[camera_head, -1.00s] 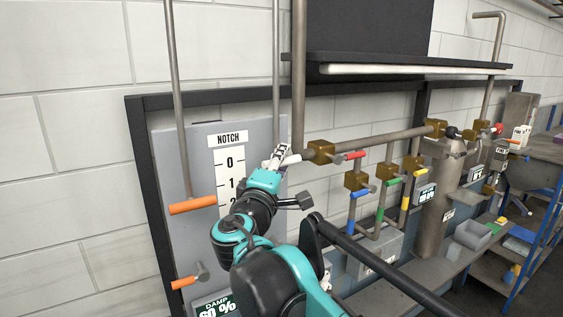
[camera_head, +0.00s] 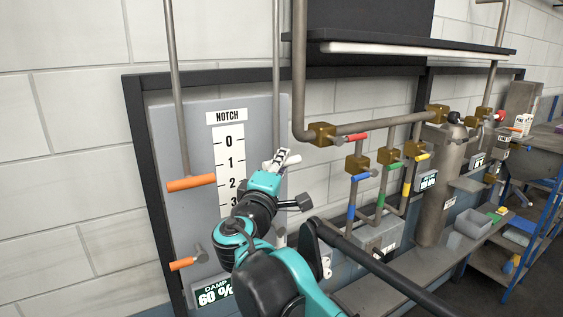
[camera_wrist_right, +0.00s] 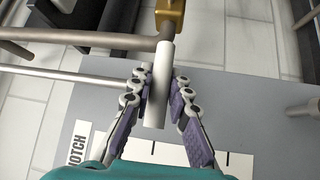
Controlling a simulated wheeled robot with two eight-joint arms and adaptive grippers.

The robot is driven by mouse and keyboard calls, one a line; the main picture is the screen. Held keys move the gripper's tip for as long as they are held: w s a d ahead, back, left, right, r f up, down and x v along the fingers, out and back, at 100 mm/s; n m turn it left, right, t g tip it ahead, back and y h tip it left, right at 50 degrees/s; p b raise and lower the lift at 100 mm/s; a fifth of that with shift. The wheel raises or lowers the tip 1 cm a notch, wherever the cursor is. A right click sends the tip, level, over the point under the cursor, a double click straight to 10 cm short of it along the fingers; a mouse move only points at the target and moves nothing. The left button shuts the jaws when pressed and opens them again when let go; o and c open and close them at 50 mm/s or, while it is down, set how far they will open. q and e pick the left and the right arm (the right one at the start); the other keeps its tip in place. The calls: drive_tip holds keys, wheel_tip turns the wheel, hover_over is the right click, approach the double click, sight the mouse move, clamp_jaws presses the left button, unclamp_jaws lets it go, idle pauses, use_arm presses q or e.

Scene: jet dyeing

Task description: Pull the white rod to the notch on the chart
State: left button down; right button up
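The white rod (camera_wrist_right: 158,85) is a short crosswise handle on a thin vertical metal rod (camera_head: 276,90). In the head view its end (camera_head: 267,164) shows just left of my right gripper (camera_head: 284,158), about level with the 1. The white NOTCH chart (camera_head: 229,165) on the grey panel shows 0, 1, 2 and 3 from the top down. In the right wrist view my right gripper (camera_wrist_right: 161,78) has a finger pressed along each side of the white rod. My left gripper is not in view.
An orange handle (camera_head: 190,183) hangs on another rod left of the chart. A smaller orange lever (camera_head: 184,263) and a DAMP 60 % display (camera_head: 213,294) are below. Pipes with coloured valves (camera_head: 358,162) stand close on the right.

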drive_tip(key=o, duration=0.3)
drive_tip(key=v, duration=1.2)
drive_tip(key=s+d+f+m+g+b, duration=0.1)
drive_tip(key=d+f+m+g+b, duration=0.15)
drive_tip(key=d+f+b, duration=0.65)
drive_tip(key=s+d+f+m+g+b, duration=0.1)
drive_tip(key=d+f+g+b, duration=0.15)
drive_tip(key=f, duration=1.15)
drive_tip(key=s+d+f+m+g+b, duration=0.15)
drive_tip(key=d+f+g+b, duration=0.35)
drive_tip(key=f, duration=0.7)
drive_tip(key=s+d+f+m+y+b, duration=0.1)
drive_tip(key=f+b, duration=0.5)
drive_tip(key=f, duration=0.6)
drive_tip(key=s+d+f+m+g+y+b, duration=0.1)
drive_tip(key=s+f+m+b, duration=0.3)
drive_tip(key=f, duration=0.9)
drive_tip(key=s+d+f+m+y+b, duration=0.2)
drive_tip(key=s+f+b, duration=0.4)
drive_tip(key=f, duration=0.7)
drive_tip(key=m+y+b, duration=0.1)
drive_tip(key=b, duration=0.1)
drive_tip(key=shift+d+g+b, duration=0.25)
drive_tip(key=shift+g+b, duration=0.05)
drive_tip(key=shift+b, duration=0.05)
